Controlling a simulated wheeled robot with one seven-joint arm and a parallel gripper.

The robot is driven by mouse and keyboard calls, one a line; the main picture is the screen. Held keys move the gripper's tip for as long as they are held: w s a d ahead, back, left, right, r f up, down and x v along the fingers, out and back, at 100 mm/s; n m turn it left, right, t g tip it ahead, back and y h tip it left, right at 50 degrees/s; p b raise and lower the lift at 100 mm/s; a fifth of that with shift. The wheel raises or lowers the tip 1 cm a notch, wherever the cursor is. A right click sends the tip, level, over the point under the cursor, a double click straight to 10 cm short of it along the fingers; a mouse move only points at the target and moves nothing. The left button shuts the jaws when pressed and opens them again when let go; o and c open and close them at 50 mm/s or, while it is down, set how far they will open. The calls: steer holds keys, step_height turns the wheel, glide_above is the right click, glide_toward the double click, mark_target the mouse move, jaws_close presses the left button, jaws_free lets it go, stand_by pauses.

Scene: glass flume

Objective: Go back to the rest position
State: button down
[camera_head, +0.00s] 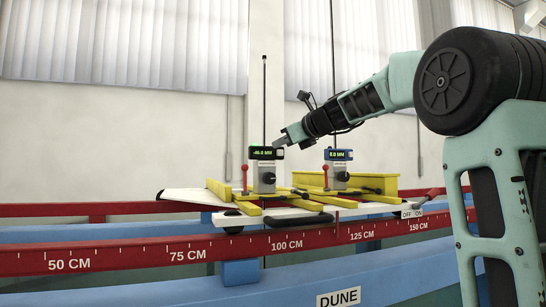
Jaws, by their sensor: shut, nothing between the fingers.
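My arm reaches in from the right in the head view. My gripper (281,140) is shut and empty. Its tip is just above and right of the left gauge display, which reads -40.0 MM; I cannot tell whether it touches. The left gauge (262,172) stands upright on a yellow carriage, with a thin rod rising from it. The right gauge (338,168) reads 0.0 MM and stands beside it, below my wrist. Each gauge has a dark knob on its front and a red-topped lever at its left.
A red rail (215,247) with a centimetre scale runs along the flume. A white board (285,214) carries the yellow carriages across it. An OFF/ON switch (411,213) sits at the board's right. A DUNE label (338,297) is on the blue beam below. The space at upper left is clear.

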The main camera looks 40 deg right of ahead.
steer(key=shift+s+d+r, duration=0.2)
steer(key=shift+s+r, duration=0.3)
steer(key=shift+r, duration=0.2)
steer(key=s+a+f+n+g+y+b, duration=0.1)
steer(key=s+a+f+n+g+b, duration=0.15)
steer(key=a+f+n, duration=0.6)
steer(key=s+a+f+n+g+y+b, duration=0.1)
steer(key=s+a+f+n+g, duration=0.3)
steer(key=a+f, duration=0.8)
steer(key=s+a+f+n+g+y+b, duration=0.1)
steer(key=s+a+f+n+g+b, duration=0.15)
steer(key=a+f+n, duration=0.55)
steer(key=s+a+f+n+g+h+b, duration=0.1)
steer(key=s+a+f+n+g, duration=0.45)
steer(key=s+f, duration=0.85)
steer(key=s+f+n+h+b, duration=0.2)
steer(key=s+f+n+h, duration=0.1)
steer(key=s+f+n, duration=0.8)
steer(key=s+n, duration=0.1)
steer(key=s, duration=0.1)
steer(key=shift+s+a+f+n, duration=0.15)
steer(key=shift+s+n, duration=0.15)
steer(key=shift+s, duration=0.05)
